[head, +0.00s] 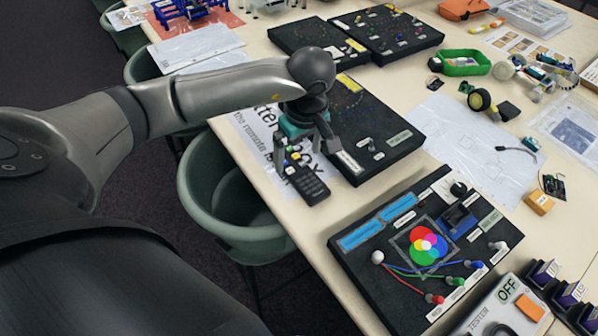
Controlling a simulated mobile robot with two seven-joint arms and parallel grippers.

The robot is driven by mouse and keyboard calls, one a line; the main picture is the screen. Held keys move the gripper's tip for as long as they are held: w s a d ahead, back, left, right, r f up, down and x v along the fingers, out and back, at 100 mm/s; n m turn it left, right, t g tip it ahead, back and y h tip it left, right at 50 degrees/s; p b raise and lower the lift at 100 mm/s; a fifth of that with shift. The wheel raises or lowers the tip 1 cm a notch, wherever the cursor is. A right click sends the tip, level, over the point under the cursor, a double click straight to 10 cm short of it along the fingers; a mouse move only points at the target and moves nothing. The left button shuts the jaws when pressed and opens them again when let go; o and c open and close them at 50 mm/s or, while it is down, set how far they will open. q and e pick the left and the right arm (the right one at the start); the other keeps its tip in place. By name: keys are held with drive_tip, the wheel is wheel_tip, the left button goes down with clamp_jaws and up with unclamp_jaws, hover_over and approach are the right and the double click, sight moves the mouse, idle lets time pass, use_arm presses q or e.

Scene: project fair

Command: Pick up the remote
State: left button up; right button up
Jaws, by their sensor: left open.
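The remote (308,184) is a dark handset with rows of small keys and a few coloured buttons at its far end. It lies on a printed paper sheet (252,130) close to the table's left edge. My left gripper (304,153) is open and points down over the far end of the remote, with a finger on each side in the picture. I cannot tell whether the fingers touch it. The gripper hides some of the sheet and part of the remote's far end. My right gripper is not in view.
A black display board (385,127) stands just right of the remote. A colour-mixing board (350,262) with wires is nearer, and a tester box (480,322) sits at the bottom right. A green chair (235,235) is beside the table edge. Bare table lies between the boards.

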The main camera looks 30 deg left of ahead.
sight(299, 171)
use_arm(q)
drive_tip(key=f, duration=0.5)
drive_tip(key=shift+w+f, duration=0.15)
drive_tip(key=shift+w, duration=0.05)
drive_tip(key=c, duration=1.5)
